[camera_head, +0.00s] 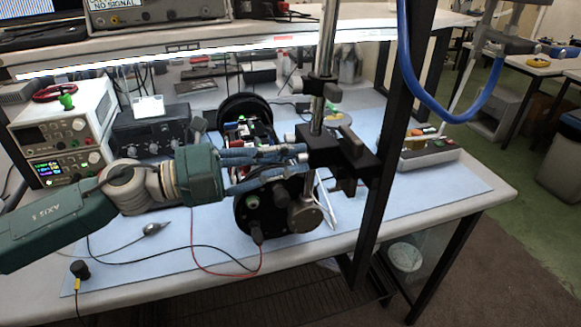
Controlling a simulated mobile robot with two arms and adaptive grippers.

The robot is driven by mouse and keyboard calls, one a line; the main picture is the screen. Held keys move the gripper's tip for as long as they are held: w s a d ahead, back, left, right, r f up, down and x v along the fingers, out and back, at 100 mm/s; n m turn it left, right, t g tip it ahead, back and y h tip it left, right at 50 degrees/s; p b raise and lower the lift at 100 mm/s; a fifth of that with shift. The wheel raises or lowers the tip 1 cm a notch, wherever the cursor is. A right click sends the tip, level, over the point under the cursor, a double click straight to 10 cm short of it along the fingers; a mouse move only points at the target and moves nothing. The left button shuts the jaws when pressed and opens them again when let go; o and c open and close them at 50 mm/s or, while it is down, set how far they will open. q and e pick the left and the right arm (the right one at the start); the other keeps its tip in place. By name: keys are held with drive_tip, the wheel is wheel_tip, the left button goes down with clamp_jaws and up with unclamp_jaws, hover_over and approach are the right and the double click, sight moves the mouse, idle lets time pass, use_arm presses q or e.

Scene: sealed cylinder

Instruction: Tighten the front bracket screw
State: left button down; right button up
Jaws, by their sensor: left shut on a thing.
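The black cylinder assembly stands on the blue mat (430,195), with a round front end plate (251,218) and a round rear plate (236,101). Small coloured parts (243,130) show between the plates. My left gripper (297,162), with blue fingers, reaches in from the left above the front plate. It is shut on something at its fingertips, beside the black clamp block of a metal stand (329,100). The held thing is too small and covered to make out. I cannot pick out the front bracket screw. My right gripper is not in view.
Power supplies (65,130) and a black instrument (152,130) stand at the left. Red and black leads and a small probe (154,228) lie on the mat. A parts tray (428,152) sits at the right. The mat's right front is clear; the stand post blocks the centre.

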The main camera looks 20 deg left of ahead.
use_arm(q)
drive_tip(key=shift+f+m+b, duration=0.2)
drive_tip(key=shift+m+b, duration=1.3)
drive_tip(key=shift+m, duration=0.8)
drive_tip(key=shift+s, duration=0.1)
drive_tip(key=c, duration=1.9)
unclamp_jaws()
drive_tip(key=o, duration=0.3)
drive_tip(key=shift+s, duration=0.1)
drive_tip(key=shift+s+a+r, duration=0.1)
drive_tip(key=shift+a, duration=0.15)
drive_tip(key=shift+d, duration=0.1)
